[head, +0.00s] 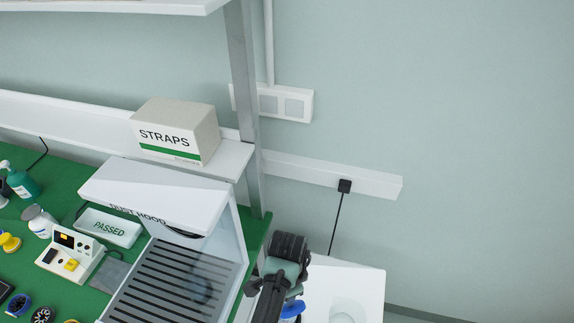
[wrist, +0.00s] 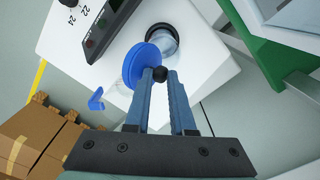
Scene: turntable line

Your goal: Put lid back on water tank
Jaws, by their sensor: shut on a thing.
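In the wrist view my gripper (wrist: 160,78) is shut on the black knob of a round blue lid (wrist: 141,62). The lid is tilted, seen nearly edge-on, and held in front of a white housing (wrist: 205,72). The clear round water tank (wrist: 166,37) shows in the housing's top, partly behind the lid; I cannot tell whether they touch. In the head view the white housing (head: 362,280) stands at the bottom, with a faint round opening (head: 347,314) cut by the frame edge. A bit of blue beside my arm there may be the lid.
A blue tap (wrist: 97,100) and a dark display panel (wrist: 103,28) are on the housing. Cardboard boxes (wrist: 38,138) stand lower left. In the head view a dust hood (head: 160,195) and a metal post (head: 246,110) stand left of my arm.

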